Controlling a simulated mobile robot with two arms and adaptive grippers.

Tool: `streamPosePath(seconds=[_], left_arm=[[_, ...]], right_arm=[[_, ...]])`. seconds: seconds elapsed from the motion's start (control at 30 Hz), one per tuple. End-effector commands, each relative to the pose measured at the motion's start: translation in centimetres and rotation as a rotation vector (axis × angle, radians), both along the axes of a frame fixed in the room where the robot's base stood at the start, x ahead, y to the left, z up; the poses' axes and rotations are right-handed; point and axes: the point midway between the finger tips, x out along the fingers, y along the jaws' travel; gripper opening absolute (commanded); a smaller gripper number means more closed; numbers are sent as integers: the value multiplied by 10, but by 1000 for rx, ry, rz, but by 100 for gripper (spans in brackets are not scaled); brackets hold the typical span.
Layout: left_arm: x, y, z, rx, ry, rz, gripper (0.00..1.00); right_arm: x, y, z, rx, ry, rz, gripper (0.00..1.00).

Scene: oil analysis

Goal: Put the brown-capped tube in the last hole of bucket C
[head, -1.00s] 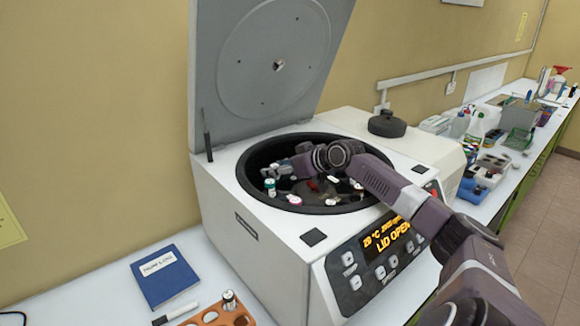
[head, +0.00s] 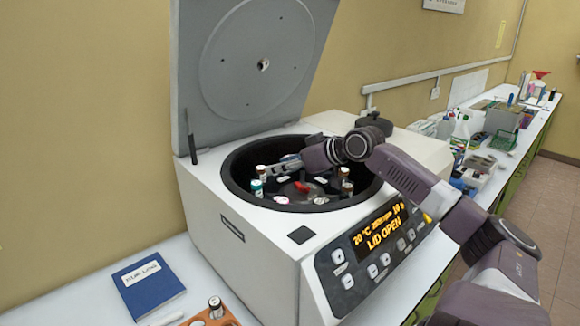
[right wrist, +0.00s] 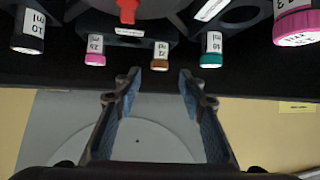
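My right gripper (head: 270,171) reaches into the open centrifuge bowl in the head view, near its left side. In the right wrist view the gripper (right wrist: 159,78) is open, its two blue-padded fingers apart with nothing between them. A brown-capped tube (right wrist: 160,56) with a white label shows just beyond the gap between the fingertips, not touching either. In the head view a brown-capped tube (head: 261,171) stands at the bowl's left side, close to the fingertips. Bucket letters cannot be read. My left gripper is out of view.
A teal-capped tube (right wrist: 211,50) and a pink-capped tube (right wrist: 95,50) flank the brown cap. The raised lid (head: 255,65) stands behind the bowl. A blue notebook (head: 149,286) and an orange rack (head: 228,316) with a tube (head: 215,306) are at lower left.

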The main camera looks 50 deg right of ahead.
Motion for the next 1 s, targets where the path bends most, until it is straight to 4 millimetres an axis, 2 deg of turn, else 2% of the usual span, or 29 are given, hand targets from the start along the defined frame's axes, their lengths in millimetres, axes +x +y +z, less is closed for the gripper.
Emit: streamPosePath(seconds=[0.37,1.0], left_arm=[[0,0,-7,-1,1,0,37],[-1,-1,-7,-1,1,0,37]], right_arm=[[-26,-2,13,0,0,0,37],[-27,-2,15,0,0,-1,37]])
